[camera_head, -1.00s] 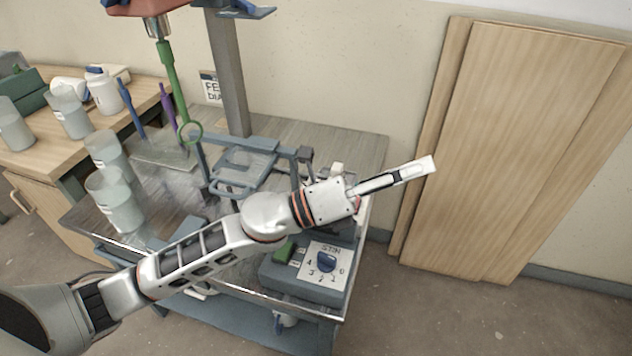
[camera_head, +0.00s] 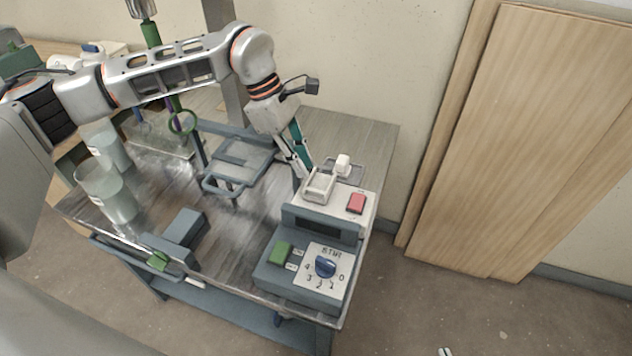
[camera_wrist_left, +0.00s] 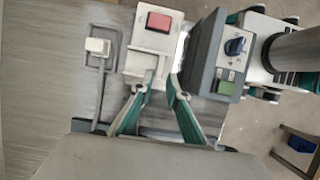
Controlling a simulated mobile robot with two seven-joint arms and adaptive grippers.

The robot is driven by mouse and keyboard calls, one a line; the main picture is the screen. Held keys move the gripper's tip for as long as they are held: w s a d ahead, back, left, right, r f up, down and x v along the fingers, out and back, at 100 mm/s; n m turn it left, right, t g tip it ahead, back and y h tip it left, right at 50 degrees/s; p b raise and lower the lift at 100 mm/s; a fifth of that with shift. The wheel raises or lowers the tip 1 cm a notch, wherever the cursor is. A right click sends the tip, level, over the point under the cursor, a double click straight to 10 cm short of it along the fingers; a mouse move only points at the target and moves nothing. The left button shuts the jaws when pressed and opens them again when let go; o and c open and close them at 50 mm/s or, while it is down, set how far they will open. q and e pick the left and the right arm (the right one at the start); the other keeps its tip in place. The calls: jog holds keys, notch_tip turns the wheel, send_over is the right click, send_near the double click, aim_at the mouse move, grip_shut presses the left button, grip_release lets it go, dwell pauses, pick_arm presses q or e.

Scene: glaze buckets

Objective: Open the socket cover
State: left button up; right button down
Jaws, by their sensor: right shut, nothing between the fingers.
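A pale socket cover (camera_head: 318,185) sits on the white panel of the grey control unit, left of its red button (camera_head: 356,203). In the left wrist view the cover (camera_wrist_left: 140,64) lies just ahead of the left finger; I cannot tell how far it is raised. My left gripper (camera_head: 304,170) points down at the cover's back left edge. Its fingers (camera_wrist_left: 164,88) are apart in the left wrist view, one at the cover's edge; contact is unclear. What seems to be my right gripper's white tip (camera_head: 445,351) shows at the bottom edge, shut and empty.
A white plug (camera_head: 343,165) lies behind the cover. A blue dial (camera_head: 325,267) and green switch (camera_head: 281,251) are on the unit's front. Glaze buckets (camera_head: 107,190) stand at the table's left. Wooden boards (camera_head: 520,140) lean on the wall at right.

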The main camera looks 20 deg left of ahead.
aim_at(317, 190)
pick_arm(q)
jog(key=x, duration=0.7)
jog(key=shift+d+f+b, duration=0.15)
jog(key=shift+d+b, duration=0.05)
jog(key=shift+b, duration=0.1)
grip_shut()
